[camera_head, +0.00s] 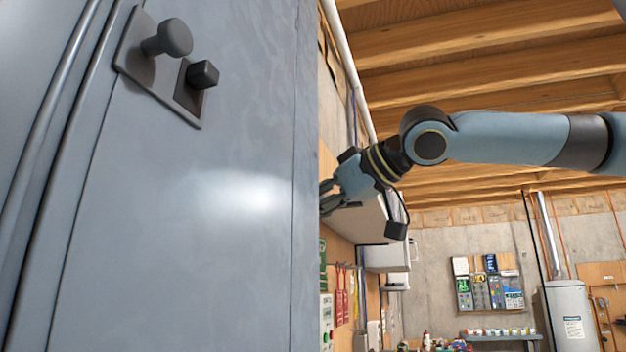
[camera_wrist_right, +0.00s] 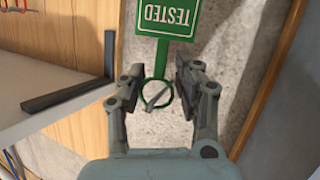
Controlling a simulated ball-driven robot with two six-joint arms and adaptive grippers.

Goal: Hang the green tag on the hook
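The green tag (camera_wrist_right: 167,18), with white "TESTED" lettering upside down in the right wrist view, has a narrow green stem and a green ring (camera_wrist_right: 141,101). A short grey pin (camera_wrist_right: 157,96) shows inside the ring; I cannot tell whether the ring hangs on it. My right gripper (camera_wrist_right: 160,70) is open, with one finger on each side of the stem and ring and gaps visible to both. In the head view, my right gripper (camera_head: 329,198) is partly hidden behind the edge of the grey-blue panel. My left gripper is in neither view.
The large grey-blue panel (camera_head: 200,250), with a dark knob (camera_head: 175,38), fills the left of the head view. Red tags (camera_head: 341,296) hang on the wall beyond it. In the wrist view a white shelf (camera_wrist_right: 45,85) with a dark bracket (camera_wrist_right: 75,94) lies left.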

